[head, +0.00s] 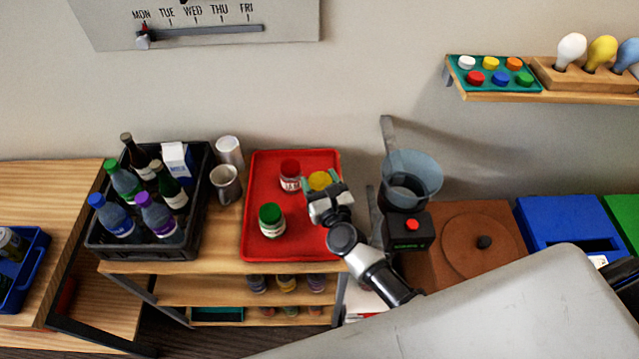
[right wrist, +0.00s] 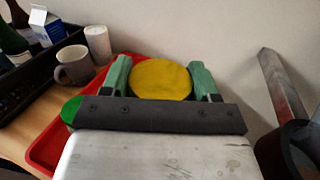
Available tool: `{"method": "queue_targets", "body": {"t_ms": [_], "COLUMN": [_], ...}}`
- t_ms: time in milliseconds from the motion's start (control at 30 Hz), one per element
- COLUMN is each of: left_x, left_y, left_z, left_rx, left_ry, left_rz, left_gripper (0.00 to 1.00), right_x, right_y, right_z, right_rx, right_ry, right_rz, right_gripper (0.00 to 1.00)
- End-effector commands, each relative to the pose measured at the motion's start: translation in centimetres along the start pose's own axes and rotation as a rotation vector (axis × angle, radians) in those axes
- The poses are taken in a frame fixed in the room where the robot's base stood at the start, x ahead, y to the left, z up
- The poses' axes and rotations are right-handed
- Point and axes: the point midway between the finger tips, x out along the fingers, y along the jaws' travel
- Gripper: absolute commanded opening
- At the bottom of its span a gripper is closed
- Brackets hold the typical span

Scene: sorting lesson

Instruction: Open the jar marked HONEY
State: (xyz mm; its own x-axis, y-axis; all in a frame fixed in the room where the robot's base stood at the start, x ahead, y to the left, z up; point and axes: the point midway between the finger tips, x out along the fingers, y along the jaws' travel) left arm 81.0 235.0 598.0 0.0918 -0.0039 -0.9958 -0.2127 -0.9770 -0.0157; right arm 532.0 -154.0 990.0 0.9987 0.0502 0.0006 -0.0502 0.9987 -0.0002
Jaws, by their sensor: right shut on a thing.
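The red tray (head: 292,243) on the wooden shelf holds a red-lidded jar (head: 290,177) and a green-lidded jar (head: 271,220), both upright. Their labels are too small to read surely. A yellow lid (head: 320,180) is at the tray's right side, and it also shows large in the right wrist view (right wrist: 161,79). My right gripper (head: 321,186) is shut on the yellow lid, with one green finger on each side of it. The gripper hides what is under the lid, so I cannot see a HONEY label. My left gripper is not in view.
A machine with a clear hopper (head: 412,175) stands close to the right of my right arm.

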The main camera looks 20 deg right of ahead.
Motion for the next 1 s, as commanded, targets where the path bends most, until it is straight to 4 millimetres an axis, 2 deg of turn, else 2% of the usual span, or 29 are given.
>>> {"method": "queue_targets", "body": {"t_ms": [33,200,500,633,733,1000], "left_x": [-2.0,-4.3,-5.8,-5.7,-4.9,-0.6], "left_y": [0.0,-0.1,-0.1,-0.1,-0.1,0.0], "left_z": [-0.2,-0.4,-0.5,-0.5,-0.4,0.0], "left_rx": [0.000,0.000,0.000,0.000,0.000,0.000], "left_ry": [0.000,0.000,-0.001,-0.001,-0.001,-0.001], "left_rz": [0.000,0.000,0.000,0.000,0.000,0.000], "left_gripper": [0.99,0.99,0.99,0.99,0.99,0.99], "right_x": [0.0,0.0,0.0,-0.1,-0.6,-4.7], "right_y": [0.0,0.0,0.0,0.0,-0.3,-1.8], "right_z": [2.2,4.9,6.7,6.7,6.3,5.4], "right_rx": [0.001,0.001,0.001,0.001,0.002,0.004], "right_ry": [-0.001,0.000,0.000,0.000,0.000,-0.001], "right_rz": [0.000,-0.001,0.000,-0.001,-0.009,-0.051], "right_gripper": [0.17,0.17,0.17,0.17,0.17,0.17]}}
